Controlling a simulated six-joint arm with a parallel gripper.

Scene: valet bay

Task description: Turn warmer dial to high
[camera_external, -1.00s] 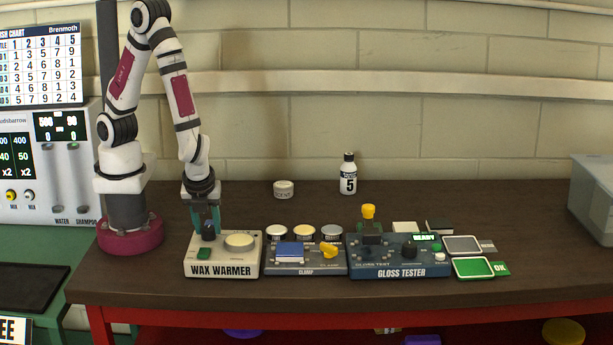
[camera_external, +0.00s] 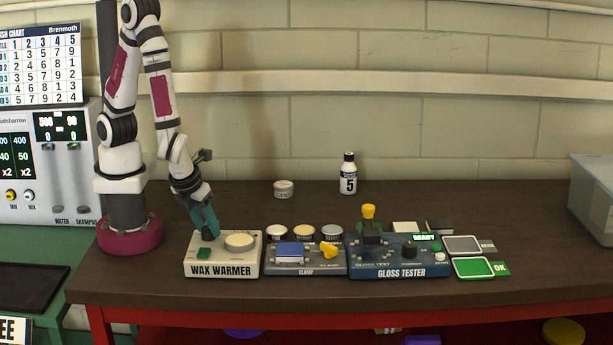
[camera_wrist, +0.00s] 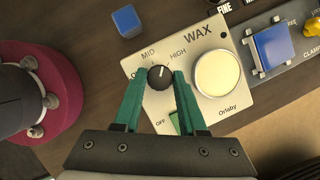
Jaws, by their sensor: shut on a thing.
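The wax warmer (camera_external: 222,269) is a cream box at the left of the row of devices, with a round pale pad and a green button. Its black dial (camera_wrist: 160,77) sits between my teal fingertips in the wrist view. The dial's white mark points up, between the MID and HIGH labels. My gripper (camera_external: 210,236) is shut on the dial and leans, with the wrist to the upper left. It also shows in the wrist view (camera_wrist: 157,80). In the external view the fingers hide the dial.
A blue cube (camera_wrist: 126,20) lies on the table near the warmer. The clamp unit (camera_external: 305,268) and the gloss tester (camera_external: 400,270) stand to the right. Small tins (camera_external: 304,233) stand behind the clamp. The table behind the devices is mostly clear.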

